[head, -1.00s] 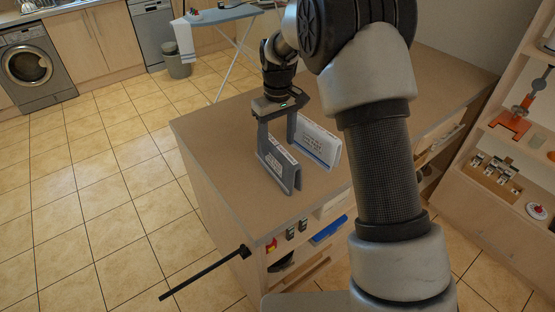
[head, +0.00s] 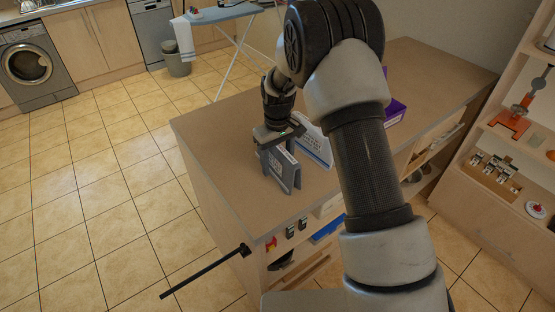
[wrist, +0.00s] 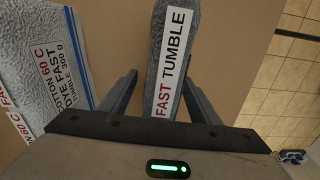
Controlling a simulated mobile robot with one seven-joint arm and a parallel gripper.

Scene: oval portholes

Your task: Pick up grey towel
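The grey towel (head: 283,171) stands folded on the wooden counter, with a white label on its side. In the wrist view the grey towel (wrist: 176,42) runs up from between my fingers, its label reading "FAST TUMBLE". My gripper (head: 277,157) is low over the towel. In the wrist view my gripper (wrist: 160,80) is open, with one finger on each side of the towel and gaps visible beside it. The fingertips are partly hidden in the head view.
A purple item (head: 395,110) lies farther right on the counter (head: 225,150). A black rod (head: 205,272) juts out from the counter's front corner.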

